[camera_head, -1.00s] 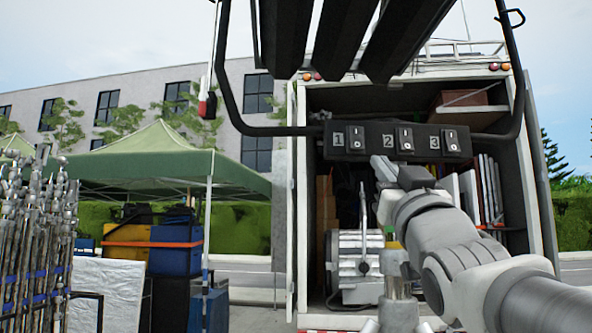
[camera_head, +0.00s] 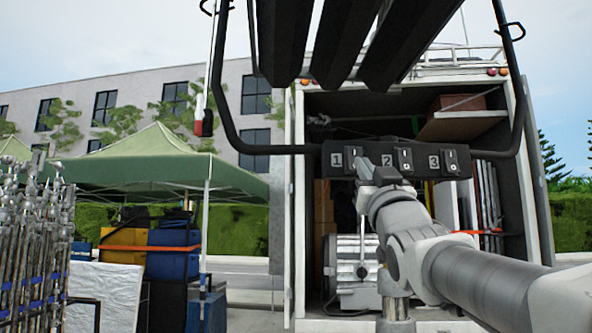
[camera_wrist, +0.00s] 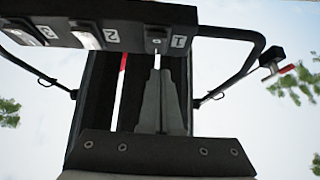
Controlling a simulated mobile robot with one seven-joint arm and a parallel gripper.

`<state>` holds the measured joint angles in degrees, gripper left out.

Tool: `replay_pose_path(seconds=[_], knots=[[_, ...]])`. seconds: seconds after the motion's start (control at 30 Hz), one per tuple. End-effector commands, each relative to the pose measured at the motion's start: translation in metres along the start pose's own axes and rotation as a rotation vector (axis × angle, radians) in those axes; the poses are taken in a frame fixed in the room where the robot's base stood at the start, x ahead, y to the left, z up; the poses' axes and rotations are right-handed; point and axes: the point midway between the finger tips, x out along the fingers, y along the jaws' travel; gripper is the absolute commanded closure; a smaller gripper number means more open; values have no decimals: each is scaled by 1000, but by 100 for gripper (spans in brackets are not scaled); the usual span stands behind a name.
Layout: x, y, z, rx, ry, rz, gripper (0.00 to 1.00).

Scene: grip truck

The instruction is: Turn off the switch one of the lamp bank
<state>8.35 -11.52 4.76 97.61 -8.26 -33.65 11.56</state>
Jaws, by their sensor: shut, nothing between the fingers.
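The lamp bank's black switch box (camera_head: 398,173) hangs in front of the truck, with three rocker switches numbered 1 to 3. Switch one (camera_head: 352,152) is at its left end, partly hidden by my gripper (camera_head: 361,164). In the wrist view the picture is upside down, and switch one (camera_wrist: 156,34) sits straight beyond the tip of my gripper (camera_wrist: 157,62). The fingers are shut and empty, with the tip at or very near the switch; I cannot tell if they touch. Which way switch one is tipped is unclear. Switch two (camera_head: 405,160) and switch three (camera_head: 450,162) show clearly.
The lamp bank's black tube frame (camera_head: 224,105) curves around the switch box, with dark lamp bars (camera_head: 345,45) above. The open truck (camera_head: 527,200) stands behind with shelves and gear. A green tent (camera_head: 140,160) and metal stands (camera_head: 35,240) are at left.

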Motion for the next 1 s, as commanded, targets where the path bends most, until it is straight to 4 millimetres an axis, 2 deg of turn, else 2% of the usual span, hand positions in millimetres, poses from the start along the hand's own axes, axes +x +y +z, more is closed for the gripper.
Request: replay_pose_path(seconds=[0.03,0.1,0.3,0.8,1.0], knots=[[14,0,-2,1,-2,0,100],[19,0,10,0,-4,0,100],[31,0,24,0,-1,1,100],[34,0,29,-1,2,0,100],[34,0,40,1,45,-1,100]])
